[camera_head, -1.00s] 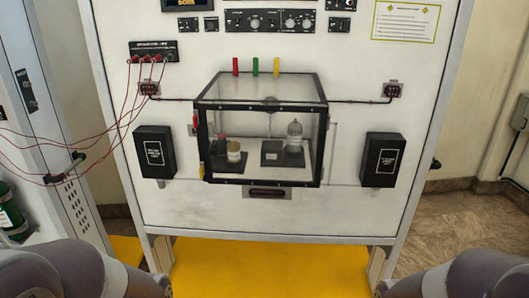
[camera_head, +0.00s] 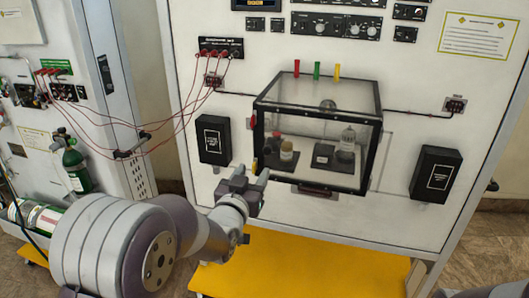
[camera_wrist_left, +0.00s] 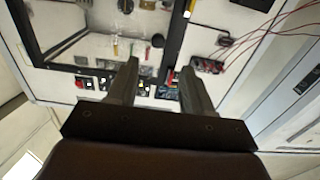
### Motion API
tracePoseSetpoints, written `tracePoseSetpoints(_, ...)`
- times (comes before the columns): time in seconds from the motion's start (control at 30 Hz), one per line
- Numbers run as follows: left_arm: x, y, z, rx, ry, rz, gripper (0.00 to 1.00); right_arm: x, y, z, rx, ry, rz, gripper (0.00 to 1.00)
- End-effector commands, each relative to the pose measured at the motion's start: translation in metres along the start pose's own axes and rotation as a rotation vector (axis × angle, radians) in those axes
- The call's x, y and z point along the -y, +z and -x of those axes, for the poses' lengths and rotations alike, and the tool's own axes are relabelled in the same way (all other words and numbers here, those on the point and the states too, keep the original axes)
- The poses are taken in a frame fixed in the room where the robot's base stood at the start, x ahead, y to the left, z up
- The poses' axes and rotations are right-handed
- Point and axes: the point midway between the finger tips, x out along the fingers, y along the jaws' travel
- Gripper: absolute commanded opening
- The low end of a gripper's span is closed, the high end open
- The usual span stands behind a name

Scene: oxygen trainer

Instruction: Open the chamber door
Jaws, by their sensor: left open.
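The chamber (camera_head: 318,98) is a clear box with a black frame, fixed to the white panel in the head view. Its front door (camera_head: 318,174) looks shut. A red piece and a yellow piece (camera_head: 255,166) sit along the door's left edge. My left gripper (camera_head: 254,173) is open and empty, in front of the chamber's lower left corner. In the left wrist view its two fingers (camera_wrist_left: 158,68) are apart, with the black chamber frame (camera_wrist_left: 62,67) beyond them. Whether they touch the chamber cannot be told. My right gripper is not in view.
Black boxes hang left (camera_head: 213,139) and right (camera_head: 434,174) of the chamber. Red cables (camera_head: 125,125) droop left of the panel. Small jars and dark blocks stand inside the chamber. A yellow platform (camera_head: 290,262) lies below. A green cylinder (camera_head: 75,168) stands at far left.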

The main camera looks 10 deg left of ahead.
Motion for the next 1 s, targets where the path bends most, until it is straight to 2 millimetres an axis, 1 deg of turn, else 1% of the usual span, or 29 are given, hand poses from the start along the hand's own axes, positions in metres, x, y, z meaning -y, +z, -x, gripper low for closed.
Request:
tracePoseSetpoints(0.03,0.000,-0.004,-0.013,0.003,0.001,0.000,0.51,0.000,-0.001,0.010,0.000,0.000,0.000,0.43)
tracePoseSetpoints(0.1,0.000,-0.005,-0.033,0.003,0.001,0.000,0.51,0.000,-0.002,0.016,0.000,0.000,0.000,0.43)
tracePoseSetpoints(0.2,0.000,-0.003,-0.057,0.005,0.000,-0.001,0.51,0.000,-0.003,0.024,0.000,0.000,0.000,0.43)
tracePoseSetpoints(0.3,0.000,-0.003,-0.075,0.003,0.000,-0.001,0.51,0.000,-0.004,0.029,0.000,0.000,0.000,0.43)
tracePoseSetpoints(0.4,0.000,-0.001,-0.086,0.003,0.000,-0.001,0.51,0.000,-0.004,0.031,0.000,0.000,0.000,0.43)
tracePoseSetpoints(0.5,0.000,0.000,-0.091,0.003,0.000,-0.001,0.51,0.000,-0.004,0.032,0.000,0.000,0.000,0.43)
tracePoseSetpoints(0.73,0.000,0.001,-0.092,0.003,0.000,-0.001,0.51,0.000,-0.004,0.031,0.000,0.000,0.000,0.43)
tracePoseSetpoints(0.77,0.000,0.001,-0.092,0.003,0.000,-0.001,0.48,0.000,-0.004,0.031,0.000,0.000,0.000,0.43)
tracePoseSetpoints(0.8,0.000,0.001,-0.092,0.003,0.000,-0.001,0.35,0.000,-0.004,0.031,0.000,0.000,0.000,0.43)
tracePoseSetpoints(0.87,0.000,0.001,-0.091,0.003,0.000,0.000,0.15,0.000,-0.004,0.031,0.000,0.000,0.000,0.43)
tracePoseSetpoints(0.9,0.000,0.001,-0.091,0.003,0.000,0.000,0.02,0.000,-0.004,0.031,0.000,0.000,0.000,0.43)
tracePoseSetpoints(0.93,0.000,0.001,-0.091,0.003,0.000,0.000,0.00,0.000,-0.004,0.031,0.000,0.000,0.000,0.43)
tracePoseSetpoints(1.0,0.000,0.001,-0.091,0.003,0.000,0.000,0.00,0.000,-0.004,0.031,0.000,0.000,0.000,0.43)
